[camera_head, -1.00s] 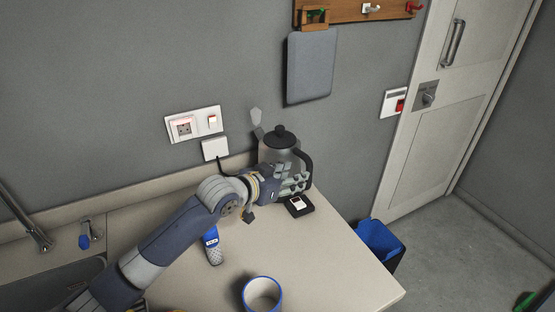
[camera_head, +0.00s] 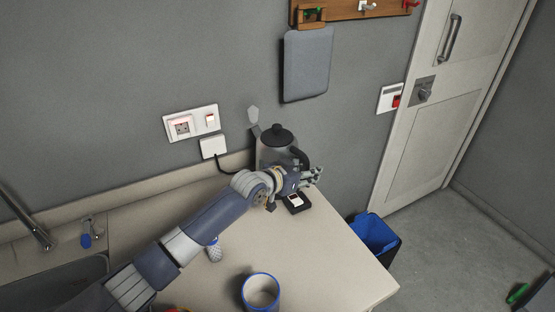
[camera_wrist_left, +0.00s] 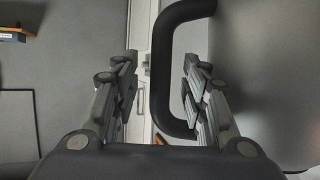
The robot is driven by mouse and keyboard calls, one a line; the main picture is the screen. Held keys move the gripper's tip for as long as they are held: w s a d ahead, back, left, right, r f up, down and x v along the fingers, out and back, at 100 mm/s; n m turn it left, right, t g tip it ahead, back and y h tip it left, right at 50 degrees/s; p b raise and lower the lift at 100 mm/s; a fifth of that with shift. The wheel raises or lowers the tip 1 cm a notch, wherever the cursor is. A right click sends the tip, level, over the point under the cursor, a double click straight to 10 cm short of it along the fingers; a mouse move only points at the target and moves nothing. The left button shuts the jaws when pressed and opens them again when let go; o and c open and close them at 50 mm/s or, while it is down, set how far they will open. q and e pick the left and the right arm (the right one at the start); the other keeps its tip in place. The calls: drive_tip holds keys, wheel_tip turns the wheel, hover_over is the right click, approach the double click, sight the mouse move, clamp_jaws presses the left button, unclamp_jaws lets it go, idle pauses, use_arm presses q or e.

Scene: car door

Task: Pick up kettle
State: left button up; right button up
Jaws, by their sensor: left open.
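The kettle (camera_head: 270,150), with a dark lid and a black handle (camera_head: 301,158) on its right side, stands at the back of the counter against the wall. My left gripper (camera_head: 314,176) is in front of the handle's lower right side, and my arm hides the kettle's lower part. My right gripper is not in view.
A small black box with a white top (camera_head: 296,202) lies just below the gripper. A blue-rimmed cup (camera_head: 261,291) stands near the counter's front, and a blue-lined bin (camera_head: 375,238) is right of the counter. A sink (camera_head: 50,285) is at left.

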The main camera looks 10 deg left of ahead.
use_arm(q)
drive_tip(key=shift+c, duration=0.2)
clamp_jaws()
drive_tip(key=shift+w+r, duration=0.15)
drive_tip(key=shift+r, duration=0.15)
